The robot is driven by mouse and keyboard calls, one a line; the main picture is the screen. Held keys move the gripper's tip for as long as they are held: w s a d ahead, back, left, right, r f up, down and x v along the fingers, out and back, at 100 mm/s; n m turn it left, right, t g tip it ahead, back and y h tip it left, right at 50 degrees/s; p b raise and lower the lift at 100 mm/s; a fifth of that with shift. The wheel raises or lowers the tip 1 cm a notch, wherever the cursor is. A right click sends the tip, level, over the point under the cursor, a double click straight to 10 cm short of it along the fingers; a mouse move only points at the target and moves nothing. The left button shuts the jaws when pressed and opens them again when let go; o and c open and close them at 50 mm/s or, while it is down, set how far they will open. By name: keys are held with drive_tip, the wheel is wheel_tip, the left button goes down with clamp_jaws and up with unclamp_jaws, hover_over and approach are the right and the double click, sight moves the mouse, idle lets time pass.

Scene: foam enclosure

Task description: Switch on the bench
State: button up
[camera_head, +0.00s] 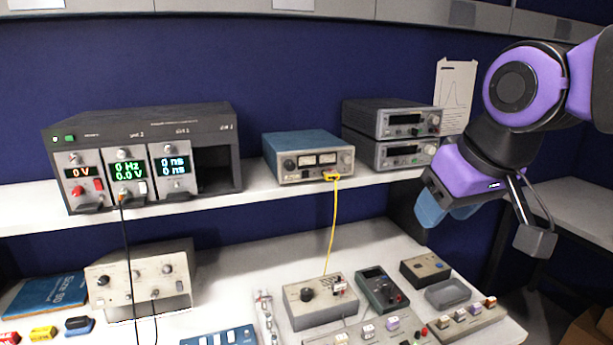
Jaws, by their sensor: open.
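The bench has a white upper shelf (380,185) and a lower worktop (385,240). A dark rack (180,117) stands on the shelf at the left. Its red-switch module (82,184) shows "0 V", its middle module (127,171) shows "0 Hz" and "0.0 V", and its right module (176,166) shows "0 ns" twice. A small green-lit control (69,139) sits at its upper left. The rightmost slot looks empty. My gripper (445,210) has blue fingers and is open, apart from the rack, in front of the shelf's right end. Its fingertips are partly hidden.
A blue-topped meter box (308,157) with a yellow cable (332,230) and two stacked grey instruments (392,120) stand on the shelf. A beige box (140,280), a grey box (320,300) and a dark handheld meter (382,289) crowd the worktop.

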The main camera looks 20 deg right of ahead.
drive_tip(key=shift+w+r, duration=0.1)
drive_tip(key=shift+w, duration=0.05)
drive_tip(key=c, duration=0.3)
drive_tip(key=shift+w+a+r+n, duration=0.1)
drive_tip(key=shift+w+r+n, duration=0.1)
drive_tip(key=shift+w+n, duration=0.15)
drive_tip(key=c, duration=0.4)
drive_tip(key=w+a+r+n, duration=0.1)
drive_tip(key=w+n, duration=0.2)
drive_tip(key=w, duration=0.1)
drive_tip(key=w+a+r+n, duration=0.1)
drive_tip(key=w+n, duration=0.2)
drive_tip(key=w, duration=0.2)
drive_tip(key=w+a+r+n, duration=0.1)
drive_tip(key=w+n, duration=0.2)
drive_tip(key=w, duration=0.2)
drive_tip(key=shift+a+r+g+h, duration=0.1)
drive_tip(key=shift+a+g+h, duration=0.1)
drive_tip(key=shift+g+h, duration=0.2)
clamp_jaws()
drive_tip(key=w+a+f+n, duration=0.1)
drive_tip(key=w+a+n, duration=0.2)
drive_tip(key=w+n, duration=0.5)
drive_tip(key=w, duration=0.5)
drive_tip(key=shift+a+f+g+y, duration=0.15)
drive_tip(key=shift+f+g+y, duration=0.15)
drive_tip(key=shift+y, duration=0.1)
